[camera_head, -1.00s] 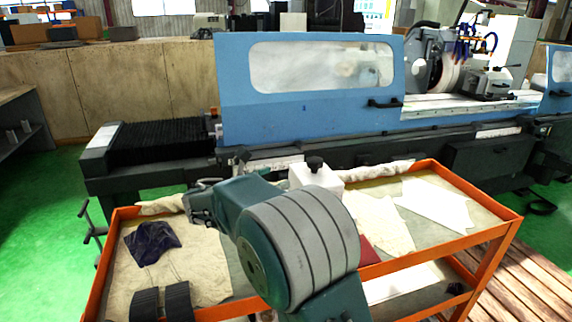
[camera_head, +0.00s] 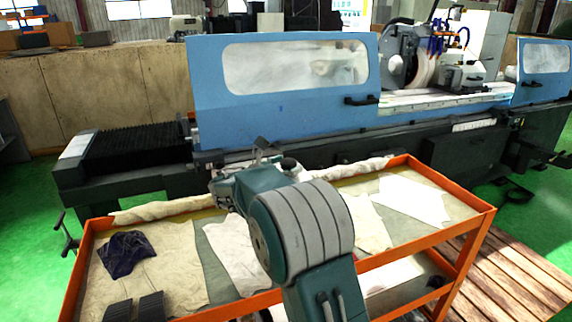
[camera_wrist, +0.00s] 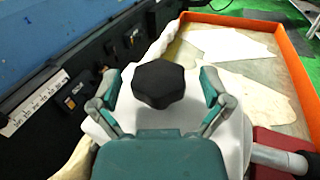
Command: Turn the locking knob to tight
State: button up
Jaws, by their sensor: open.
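The locking knob (camera_wrist: 159,84) is black and lobed, on top of a white block (camera_wrist: 232,125) in the wrist view. My gripper (camera_wrist: 160,80) is open, with one finger on each side of the knob. A gap shows between the knob and each finger; I cannot tell how far down the fingers reach. In the head view, the knob (camera_head: 291,164) shows just right of my gripper (camera_head: 264,150), and my arm hides most of the white block. No tight marking is readable.
An orange-framed cart (camera_head: 472,226) carries cloths and a white sheet (camera_head: 412,200). The blue grinder (camera_head: 285,118) stands behind it. In the wrist view, a red object (camera_wrist: 272,140) lies right of the block, and the dark machine side (camera_wrist: 90,75) runs along the left.

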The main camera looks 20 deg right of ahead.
jog(key=shift+d, duration=0.15)
jog(key=c, duration=0.7)
jog(key=shift+a, duration=0.4)
jog(key=c, duration=0.5)
jog(key=shift+o, duration=0.2)
jog(key=shift+a, duration=0.2)
jog(key=shift+w+d+g, duration=0.1)
jog(key=shift+g, duration=0.2)
jog(key=m+g+h, duration=0.1)
jog(key=m+g, duration=0.3)
jog(key=g, duration=0.2)
jog(key=shift+w, duration=0.1)
jog(key=shift+m+g, duration=1.6)
jog(key=shift+g, duration=0.6)
jog(key=shift+d+m+g+y, duration=0.1)
jog(key=shift+m+g+y, duration=0.3)
jog(key=shift+g, duration=0.2)
